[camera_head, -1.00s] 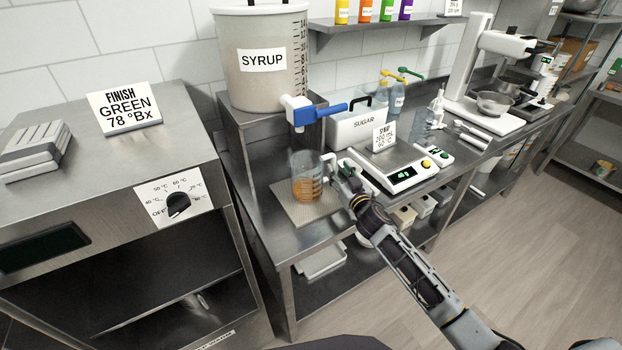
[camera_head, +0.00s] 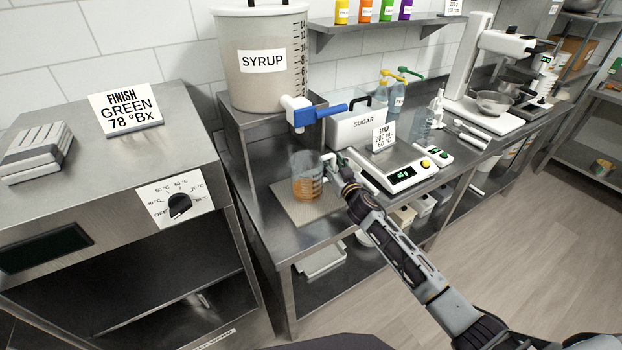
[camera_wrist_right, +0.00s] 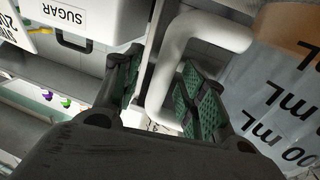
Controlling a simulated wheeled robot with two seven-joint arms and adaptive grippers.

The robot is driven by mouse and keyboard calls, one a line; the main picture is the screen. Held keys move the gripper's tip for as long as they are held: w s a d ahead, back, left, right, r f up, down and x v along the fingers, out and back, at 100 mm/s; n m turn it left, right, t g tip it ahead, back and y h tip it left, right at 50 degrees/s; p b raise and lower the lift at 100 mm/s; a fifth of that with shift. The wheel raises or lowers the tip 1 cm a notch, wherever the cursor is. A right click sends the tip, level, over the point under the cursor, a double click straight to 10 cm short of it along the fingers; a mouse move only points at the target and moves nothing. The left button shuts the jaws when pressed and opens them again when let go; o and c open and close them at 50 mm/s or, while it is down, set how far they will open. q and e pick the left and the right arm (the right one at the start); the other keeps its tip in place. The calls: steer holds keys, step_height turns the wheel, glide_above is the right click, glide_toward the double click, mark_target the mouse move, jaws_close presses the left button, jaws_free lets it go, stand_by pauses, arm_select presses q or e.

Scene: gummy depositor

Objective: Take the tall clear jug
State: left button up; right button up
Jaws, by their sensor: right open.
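The tall clear jug (camera_head: 306,186) stands upright on a mat (camera_head: 285,204) below the syrup tank's tap. It holds some amber liquid in its lower part and has dark volume marks. In the right wrist view the jug (camera_wrist_right: 268,75) is at the right, and its pale handle (camera_wrist_right: 168,75) runs between my fingers. My right gripper (camera_head: 336,172) is at the jug's right side, by the handle. It is open, with one green-padded finger on each side of the handle, also in the wrist view (camera_wrist_right: 160,92). Whether a finger touches the handle I cannot tell. My left gripper is not in view.
The syrup tank (camera_head: 262,85) with its blue-handled tap (camera_head: 318,111) stands above the jug. The sugar bin (camera_head: 358,129) and a scale (camera_head: 400,176) are close to the right. The heated cabinet (camera_head: 110,170) is at the left.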

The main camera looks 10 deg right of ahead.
mark_target(335, 156)
steer(key=shift+c, duration=0.4)
jaws_close()
steer(key=shift+r, duration=0.2)
